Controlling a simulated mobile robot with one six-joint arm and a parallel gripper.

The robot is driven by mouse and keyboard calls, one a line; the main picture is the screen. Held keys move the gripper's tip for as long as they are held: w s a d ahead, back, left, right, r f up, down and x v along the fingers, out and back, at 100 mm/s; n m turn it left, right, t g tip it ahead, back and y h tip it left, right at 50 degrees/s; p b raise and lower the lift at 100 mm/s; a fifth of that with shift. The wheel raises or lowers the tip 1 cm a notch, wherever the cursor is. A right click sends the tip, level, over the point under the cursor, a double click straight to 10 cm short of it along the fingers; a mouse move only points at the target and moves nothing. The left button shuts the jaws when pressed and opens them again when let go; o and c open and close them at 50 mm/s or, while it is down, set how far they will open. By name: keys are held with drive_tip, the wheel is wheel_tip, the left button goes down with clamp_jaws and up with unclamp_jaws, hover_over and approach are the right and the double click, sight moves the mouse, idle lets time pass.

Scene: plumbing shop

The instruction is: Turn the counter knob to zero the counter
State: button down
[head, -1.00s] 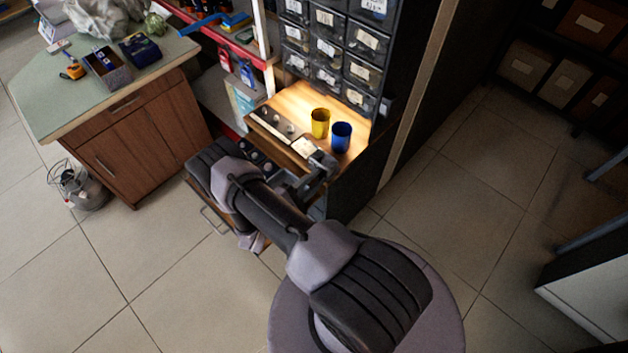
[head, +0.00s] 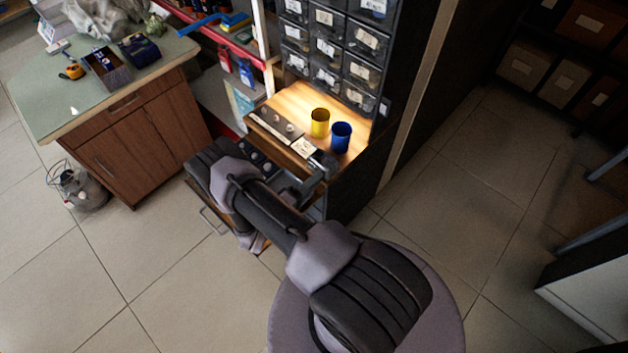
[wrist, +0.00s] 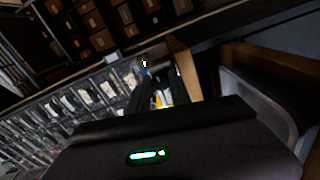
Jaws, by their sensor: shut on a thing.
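The counter unit with a pale label face (head: 304,147) sits at the right end of a dark strip on the front of the lit wooden bench (head: 291,100). My gripper (head: 318,172) is at this right end, at the bench's front edge. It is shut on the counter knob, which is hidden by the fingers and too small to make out. In the wrist view my two dark fingers (wrist: 164,88) reach forward, with a bit of yellow showing between them. The counter's reading is not legible.
A yellow cup (head: 320,122) and a blue cup (head: 341,137) stand on the bench close behind my gripper. Dark labelled drawers (head: 330,48) rise behind. Round knobs (head: 255,158) show on the front below the strip.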

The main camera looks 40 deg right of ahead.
drive_tip(key=shift+m, duration=0.3)
idle(0.4)
drive_tip(key=c, duration=1.2)
unclamp_jaws()
drive_tip(key=a, duration=0.5)
drive_tip(key=s+a+p, duration=0.1)
drive_tip(key=a, duration=0.5)
drive_tip(key=a+p, duration=0.1)
drive_tip(key=a, duration=0.5)
drive_tip(key=shift+s+a, duration=0.2)
drive_tip(key=shift+a, duration=0.05)
